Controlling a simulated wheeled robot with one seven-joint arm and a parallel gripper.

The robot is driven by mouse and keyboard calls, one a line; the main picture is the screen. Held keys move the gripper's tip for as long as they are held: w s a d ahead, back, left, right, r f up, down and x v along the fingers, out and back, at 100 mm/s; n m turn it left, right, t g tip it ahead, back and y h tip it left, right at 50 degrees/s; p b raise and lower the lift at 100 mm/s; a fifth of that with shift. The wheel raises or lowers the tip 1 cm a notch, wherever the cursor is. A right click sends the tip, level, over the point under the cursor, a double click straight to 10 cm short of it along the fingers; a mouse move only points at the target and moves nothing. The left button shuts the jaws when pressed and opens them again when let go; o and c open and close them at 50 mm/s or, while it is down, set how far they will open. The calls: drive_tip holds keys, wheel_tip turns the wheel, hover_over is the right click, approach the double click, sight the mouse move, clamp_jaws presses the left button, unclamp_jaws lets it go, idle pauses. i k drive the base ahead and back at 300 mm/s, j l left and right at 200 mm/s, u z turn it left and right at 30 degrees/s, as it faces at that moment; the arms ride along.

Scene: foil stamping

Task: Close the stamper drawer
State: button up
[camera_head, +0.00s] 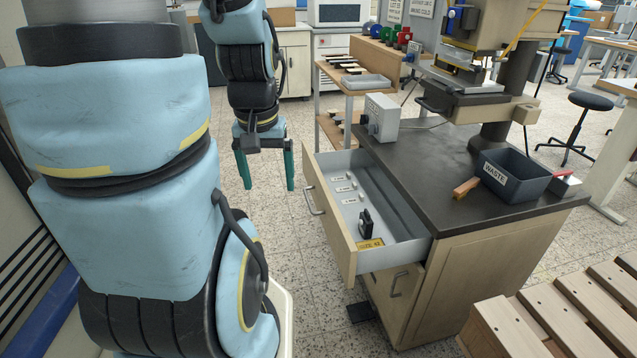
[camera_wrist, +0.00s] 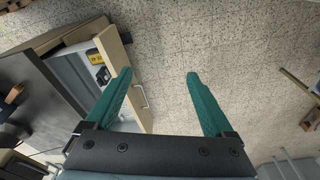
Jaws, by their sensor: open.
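The stamper drawer (camera_head: 328,222) is pulled well out from the left side of the stamper's dark-topped cabinet (camera_head: 405,165). Its wooden front carries a metal handle (camera_head: 313,199). Inside are small labelled pieces, a black part (camera_head: 366,224) and a yellow label. My gripper (camera_head: 266,188) points down over open floor, left of the drawer front and apart from it. Its green fingers are spread with nothing between them. In the wrist view my gripper (camera_wrist: 158,75) is also open and empty.
The stamping press (camera_head: 475,80), a grey control box (camera_head: 380,118), a waste bin (camera_head: 515,175) and a wooden-handled tool (camera_head: 466,187) are on the cabinet top. A wooden slatted surface (camera_head: 570,320) is at front right. A shelf cart (camera_head: 350,90) stands behind. Floor left of the drawer is clear.

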sight(407, 240)
drive_tip(key=i+u, duration=0.15)
drive_tip(key=u, duration=0.2)
drive_tip(key=i+u, duration=0.15)
drive_tip(key=u, duration=0.2)
drive_tip(key=i+u, duration=0.1)
drive_tip(key=u, duration=0.25)
